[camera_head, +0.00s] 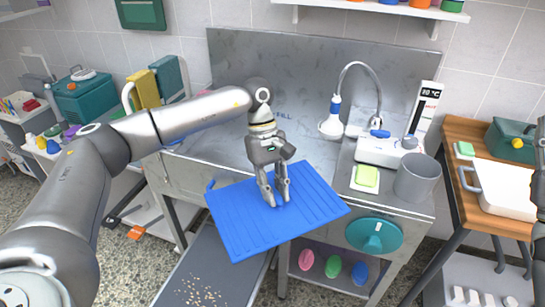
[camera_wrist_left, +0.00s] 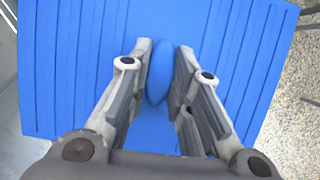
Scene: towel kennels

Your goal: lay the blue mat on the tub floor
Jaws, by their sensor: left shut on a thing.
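The blue mat (camera_head: 240,226) is a flat ribbed sheet with a small tab at its left corner. My left gripper (camera_head: 276,198) is shut on a raised blue grip (camera_wrist_left: 160,72) in the mat's middle, and the mat fills most of the left wrist view. The mat is held level or nearly so at the front of the steel tub (camera_head: 215,145), overlapping its front edge and reaching out over the floor side. The mat and my left arm hide part of the tub, so I cannot see its whole floor. My right gripper is not seen.
A steel back panel (camera_head: 310,75) rises behind. A grey ramp (camera_head: 215,270) lies below. A wooden table (camera_head: 465,135) is at the right.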

